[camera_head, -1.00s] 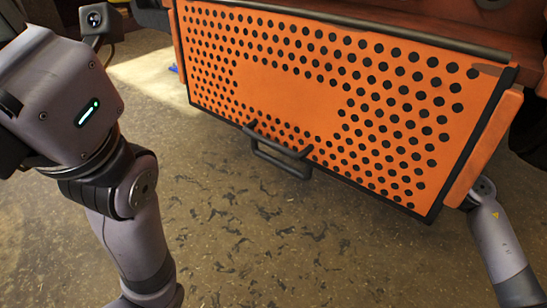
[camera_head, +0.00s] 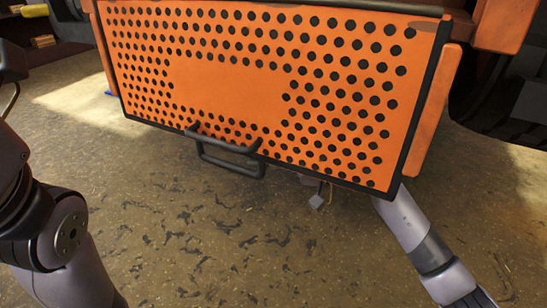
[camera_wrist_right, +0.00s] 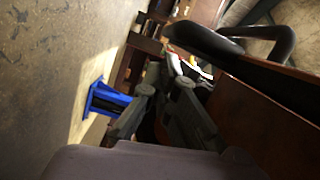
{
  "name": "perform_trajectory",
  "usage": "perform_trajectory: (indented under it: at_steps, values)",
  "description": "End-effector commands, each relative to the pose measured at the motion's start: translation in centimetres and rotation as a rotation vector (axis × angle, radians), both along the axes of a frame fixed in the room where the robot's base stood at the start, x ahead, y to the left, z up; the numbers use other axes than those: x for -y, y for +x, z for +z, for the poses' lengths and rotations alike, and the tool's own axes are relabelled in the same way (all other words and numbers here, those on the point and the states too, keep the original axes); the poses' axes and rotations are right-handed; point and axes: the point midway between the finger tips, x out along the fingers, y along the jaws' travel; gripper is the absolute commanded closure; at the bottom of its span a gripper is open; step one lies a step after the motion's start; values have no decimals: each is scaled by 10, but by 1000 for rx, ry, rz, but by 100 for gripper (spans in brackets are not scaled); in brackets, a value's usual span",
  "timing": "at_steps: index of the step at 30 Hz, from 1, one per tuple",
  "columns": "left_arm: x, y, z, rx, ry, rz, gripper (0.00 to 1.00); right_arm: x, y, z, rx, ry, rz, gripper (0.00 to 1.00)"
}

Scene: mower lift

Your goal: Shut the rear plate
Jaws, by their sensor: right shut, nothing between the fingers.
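The rear plate (camera_head: 230,88) is an orange panel with black round holes and a dark rim. It fills the upper middle of the head view and hangs tilted above the floor. A black bar handle (camera_head: 232,166) sticks out at its lower edge; a dark bar like it shows in the right wrist view (camera_wrist_right: 285,45). My right arm comes in from the lower right and passes behind the plate's lower right corner, which hides the gripper in the head view. In the wrist view my right gripper (camera_wrist_right: 166,88) is shut and empty, beside a brown-orange surface. My left gripper is out of view.
A dark tyre (camera_head: 500,105) stands at the right, beside the orange machine body. A blue object (camera_wrist_right: 108,98) lies on the floor in the wrist view. Shelves with objects stand at the far upper left. The floor (camera_head: 190,240) below the plate is open.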

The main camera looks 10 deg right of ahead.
Motion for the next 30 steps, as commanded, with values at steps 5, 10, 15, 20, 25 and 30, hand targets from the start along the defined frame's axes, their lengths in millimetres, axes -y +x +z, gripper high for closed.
perform_trajectory:
  at_steps: [5,10,15,20,25,30]
  values:
    - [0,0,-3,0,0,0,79,-3,-5,-1,0,1,-1,100]
    - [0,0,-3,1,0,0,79,-3,-6,-1,0,1,-1,100]
    - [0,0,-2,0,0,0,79,-4,-6,-1,-5,4,0,100]
    - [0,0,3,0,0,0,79,-9,-13,0,-44,32,1,100]
    - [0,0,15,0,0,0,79,-24,-33,1,-157,113,3,100]
    - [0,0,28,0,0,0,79,-44,-61,4,-226,162,3,100]
